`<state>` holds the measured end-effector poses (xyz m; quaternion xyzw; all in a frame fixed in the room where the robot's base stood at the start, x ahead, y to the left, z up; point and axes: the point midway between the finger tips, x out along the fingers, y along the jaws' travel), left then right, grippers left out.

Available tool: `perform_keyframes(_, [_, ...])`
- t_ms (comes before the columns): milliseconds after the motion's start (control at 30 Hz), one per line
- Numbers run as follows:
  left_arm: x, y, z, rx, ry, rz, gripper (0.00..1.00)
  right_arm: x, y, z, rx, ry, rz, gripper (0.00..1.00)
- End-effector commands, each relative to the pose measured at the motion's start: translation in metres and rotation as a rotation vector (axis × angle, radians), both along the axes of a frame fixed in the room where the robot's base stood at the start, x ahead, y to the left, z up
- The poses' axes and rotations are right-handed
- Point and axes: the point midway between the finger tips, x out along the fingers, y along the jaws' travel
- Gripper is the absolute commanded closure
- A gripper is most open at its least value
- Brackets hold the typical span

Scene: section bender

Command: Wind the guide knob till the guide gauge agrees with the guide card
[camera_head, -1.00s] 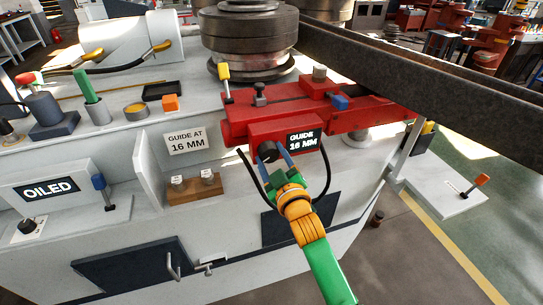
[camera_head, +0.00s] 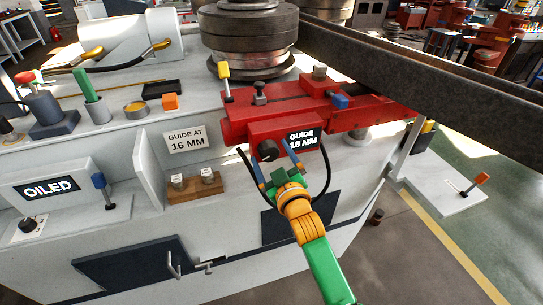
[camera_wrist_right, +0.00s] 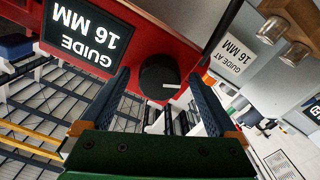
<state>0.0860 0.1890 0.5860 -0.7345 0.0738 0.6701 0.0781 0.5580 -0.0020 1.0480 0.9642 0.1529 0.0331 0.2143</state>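The black guide knob (camera_head: 268,151) sits on the front of the red guide block (camera_head: 235,127). In the right wrist view the knob (camera_wrist_right: 158,76) shows a white mark pointing right. My right gripper (camera_head: 274,167) is open, its blue fingers spread on either side of the knob and clear of it; the wrist view shows gaps on both sides (camera_wrist_right: 160,88). The guide gauge (camera_wrist_right: 85,32) reads "GUIDE 16 MM"; in the head view a finger partly covers it (camera_head: 302,137). The white guide card (camera_head: 186,139) reads "GUIDE AT 16 MM". My left gripper is out of view.
A wooden block with two metal pieces (camera_head: 196,186) stands left of the gripper. An "OILED" display (camera_head: 47,188) and blue-tipped lever (camera_head: 101,188) are further left. A black cable (camera_head: 324,176) hangs beside my right gripper. A long steel beam (camera_head: 430,80) crosses above right.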

Motion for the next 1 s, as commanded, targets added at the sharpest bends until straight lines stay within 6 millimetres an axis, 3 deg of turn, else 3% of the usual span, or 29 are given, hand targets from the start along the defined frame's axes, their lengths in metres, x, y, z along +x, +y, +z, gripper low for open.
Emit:
perform_keyframes(267, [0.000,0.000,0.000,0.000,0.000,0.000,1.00,-0.005,-0.002,0.000,-0.001,-0.002,0.000,0.05])
perform_keyframes(700, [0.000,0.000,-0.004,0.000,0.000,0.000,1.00,-0.066,-0.021,-0.001,0.000,0.000,0.000,0.05])
perform_keyframes(1000, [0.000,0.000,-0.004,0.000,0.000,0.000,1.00,-0.067,-0.022,0.000,0.000,0.000,0.000,0.05])
